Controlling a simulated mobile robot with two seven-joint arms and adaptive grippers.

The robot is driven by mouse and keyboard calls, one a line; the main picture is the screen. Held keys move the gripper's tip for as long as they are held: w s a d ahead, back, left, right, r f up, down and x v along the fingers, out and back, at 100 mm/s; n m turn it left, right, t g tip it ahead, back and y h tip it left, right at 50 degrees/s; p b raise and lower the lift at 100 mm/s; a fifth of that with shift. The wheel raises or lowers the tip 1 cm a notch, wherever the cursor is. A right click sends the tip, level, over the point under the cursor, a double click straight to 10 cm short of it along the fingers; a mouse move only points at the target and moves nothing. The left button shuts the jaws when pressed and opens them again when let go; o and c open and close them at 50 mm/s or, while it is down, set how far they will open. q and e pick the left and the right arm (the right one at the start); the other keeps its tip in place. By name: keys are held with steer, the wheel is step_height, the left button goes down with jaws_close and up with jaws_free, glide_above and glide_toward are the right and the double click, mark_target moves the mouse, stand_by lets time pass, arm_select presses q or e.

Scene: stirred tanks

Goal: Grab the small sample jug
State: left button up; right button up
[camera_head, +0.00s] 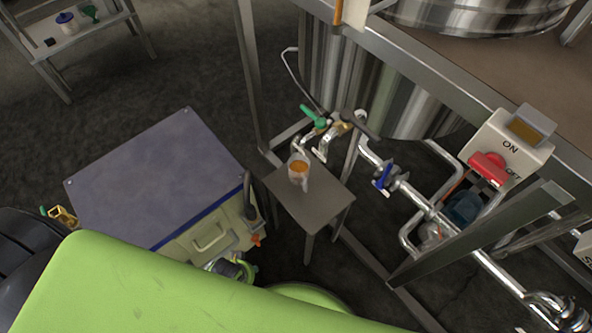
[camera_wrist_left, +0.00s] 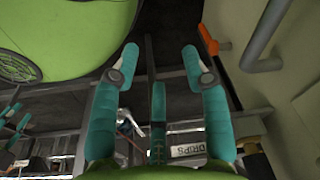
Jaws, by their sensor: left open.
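The small sample jug (camera_head: 299,170) is a clear little vessel with orange liquid in it. It stands upright on a small grey stand (camera_head: 318,205) below the tank's taps in the head view. The jug does not show in the left wrist view. I cannot make out the left gripper in the head view, and my right gripper is in neither view.
A cream machine (camera_head: 205,240) with a blue-grey top (camera_head: 150,180) stands left of the stand; its orange handle shows in the wrist view (camera_wrist_left: 208,40). A green-handled tap (camera_head: 313,117), blue-handled valve (camera_head: 383,177) and steel frame legs crowd the right. Open floor lies behind.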

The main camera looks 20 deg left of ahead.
arm_select(q)
steer(key=w+d+r+n+t+b, duration=0.1)
steer(key=w+d+r+t+b, duration=0.1)
steer(key=w+r+b, duration=0.65)
steer(key=n+t+h+p, duration=0.1)
steer(key=n+t+h, duration=0.5)
steer(key=n, duration=0.4)
glide_toward(305, 180)
steer(key=f, duration=0.1)
steer(key=x, duration=0.2)
steer(key=b+x, duration=0.1)
steer(key=x, duration=0.4)
steer(key=shift+w+d+r, duration=0.15)
steer(key=shift+w+d, duration=0.1)
steer(key=shift+w, duration=0.2)
jaws_close()
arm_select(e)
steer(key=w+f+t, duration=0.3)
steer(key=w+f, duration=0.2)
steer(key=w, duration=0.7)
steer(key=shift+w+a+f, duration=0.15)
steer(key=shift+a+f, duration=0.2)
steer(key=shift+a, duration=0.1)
